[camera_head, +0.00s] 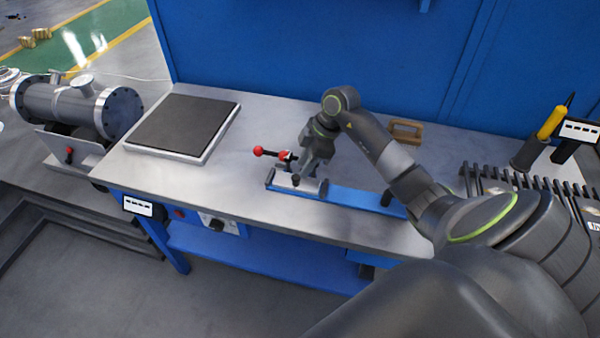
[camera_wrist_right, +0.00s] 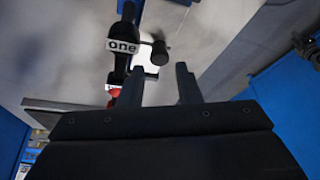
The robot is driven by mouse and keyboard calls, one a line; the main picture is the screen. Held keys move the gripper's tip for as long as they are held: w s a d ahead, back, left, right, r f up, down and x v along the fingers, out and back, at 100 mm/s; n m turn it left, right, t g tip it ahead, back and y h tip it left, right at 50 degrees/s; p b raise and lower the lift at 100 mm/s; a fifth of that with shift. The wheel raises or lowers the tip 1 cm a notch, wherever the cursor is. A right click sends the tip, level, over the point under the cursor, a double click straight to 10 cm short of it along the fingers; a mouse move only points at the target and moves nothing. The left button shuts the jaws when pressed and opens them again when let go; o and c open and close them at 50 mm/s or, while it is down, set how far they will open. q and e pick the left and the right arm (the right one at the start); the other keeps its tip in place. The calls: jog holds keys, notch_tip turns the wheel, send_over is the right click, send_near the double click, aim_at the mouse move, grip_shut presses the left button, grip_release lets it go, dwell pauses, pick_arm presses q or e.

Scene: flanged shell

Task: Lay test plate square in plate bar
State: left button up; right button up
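The plate bar (camera_head: 350,200) is a long blue fixture near the front edge of the bench, with dark posts. A light grey piece (camera_head: 292,183) lies across its left end; I cannot tell whether this is the test plate. My right gripper (camera_head: 311,170) points down just above that end, partly hiding it. In the right wrist view its two fingers (camera_wrist_right: 160,88) stand apart with bare grey surface showing between them and nothing seen held. A red-knobbed clamp (camera_head: 272,153) is beside it. My left gripper is not in view.
A black-topped square plate (camera_head: 182,124) lies on the bench's left. A tan block (camera_head: 405,131) lies behind my arm. A dark slotted rack (camera_head: 500,178) and a holder with a yellow-handled tool (camera_head: 551,122) stand right. A flanged metal shell (camera_head: 75,103) is far left.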

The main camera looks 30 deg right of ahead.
jog(key=b+v, duration=0.1)
jog(key=v, duration=0.6)
jog(key=shift+r, duration=0.3)
jog(key=shift+s+d, duration=0.1)
